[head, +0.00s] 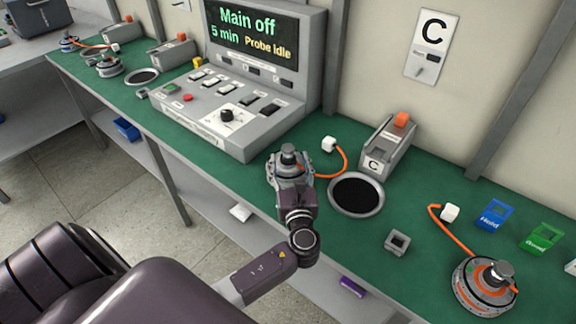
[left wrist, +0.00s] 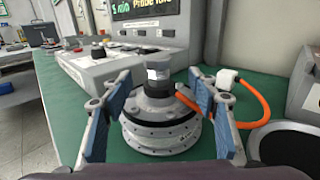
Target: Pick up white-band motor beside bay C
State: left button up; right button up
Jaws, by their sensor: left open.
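A grey hub motor (head: 289,156) with an upright shaft stands on the green bench, left of bay C's dark round ring (head: 356,194). It also shows in the left wrist view (left wrist: 160,134), with a pale top on its dark shaft; its orange cable runs right to a white plug (head: 329,144). My left gripper (head: 291,180) is at this motor's near side in the head view. In the left wrist view its blue-padded fingers (left wrist: 158,98) stand open on either side of the motor, with gaps to the shaft. The gripper hides part of the motor. My right gripper is not in view.
Bay C's grey block (head: 387,148) with an orange top stands behind the ring. A control console (head: 235,85) stands to the left. Another motor with orange bands (head: 484,288), a small grey socket (head: 397,242), and blue (head: 495,215) and green (head: 541,238) holders are to the right.

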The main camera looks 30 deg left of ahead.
aim_at(289, 157)
pick_arm(q)
jog(key=x, duration=0.2)
jog(key=shift+w+a+f, duration=0.1)
jog(key=shift+w+a, duration=0.3)
jog(key=shift+a, duration=0.05)
jog(key=c, duration=1.4)
grip_shut()
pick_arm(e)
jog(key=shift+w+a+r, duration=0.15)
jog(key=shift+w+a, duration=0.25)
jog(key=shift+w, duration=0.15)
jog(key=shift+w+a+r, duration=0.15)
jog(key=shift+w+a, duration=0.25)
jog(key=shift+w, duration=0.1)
pick_arm(q)
jog(key=shift+w+r, duration=0.1)
jog(key=shift+r, duration=0.2)
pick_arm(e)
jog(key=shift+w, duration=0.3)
